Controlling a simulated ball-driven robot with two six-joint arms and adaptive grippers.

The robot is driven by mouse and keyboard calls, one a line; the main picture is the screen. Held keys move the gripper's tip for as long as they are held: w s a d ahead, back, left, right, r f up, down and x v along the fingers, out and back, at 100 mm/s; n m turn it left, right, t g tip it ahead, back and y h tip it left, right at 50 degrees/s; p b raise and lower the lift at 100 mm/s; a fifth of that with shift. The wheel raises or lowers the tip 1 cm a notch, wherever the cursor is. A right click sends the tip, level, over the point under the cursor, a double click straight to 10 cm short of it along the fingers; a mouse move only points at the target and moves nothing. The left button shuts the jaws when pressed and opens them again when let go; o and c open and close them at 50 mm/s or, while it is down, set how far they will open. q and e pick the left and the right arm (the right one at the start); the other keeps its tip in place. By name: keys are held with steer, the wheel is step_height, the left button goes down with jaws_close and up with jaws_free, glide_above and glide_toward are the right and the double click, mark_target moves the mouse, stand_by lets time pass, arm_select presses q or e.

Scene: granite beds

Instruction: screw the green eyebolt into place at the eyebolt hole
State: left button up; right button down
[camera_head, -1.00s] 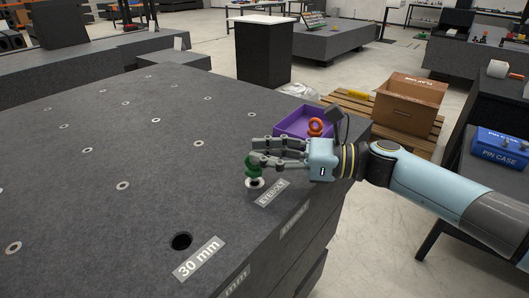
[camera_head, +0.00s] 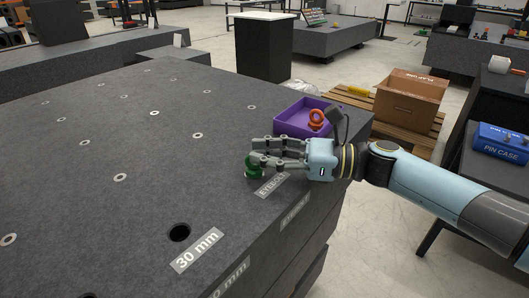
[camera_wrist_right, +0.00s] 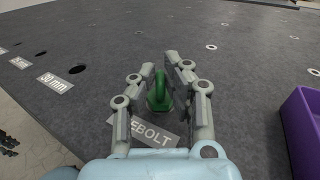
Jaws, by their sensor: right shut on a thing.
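The green eyebolt (camera_head: 251,167) stands upright at the eyebolt hole by the EYEBOLT label (camera_head: 272,185), near the granite bed's right edge. Its base covers the hole, and the pale ring of the hole no longer shows. My right gripper (camera_head: 258,160) is shut on the eyebolt, its fingers reaching in from the right. In the right wrist view the green eyebolt (camera_wrist_right: 159,92) stands between the two fingers of my right gripper (camera_wrist_right: 166,75). How deep its thread sits is hidden. My left gripper is out of view.
A purple tray (camera_head: 292,119) with an orange eyebolt (camera_head: 316,119) in it sits behind my right gripper. An open 30 mm hole (camera_head: 179,232) lies nearer the front left. A cardboard box (camera_head: 410,100) stands on a pallet beyond. The bed's middle is clear.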

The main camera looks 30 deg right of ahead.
steer(key=shift+f, duration=0.1)
steer(key=c, duration=1.3)
jaws_free()
steer(key=shift+p+v, duration=0.35)
steer(key=shift+v, duration=2.2)
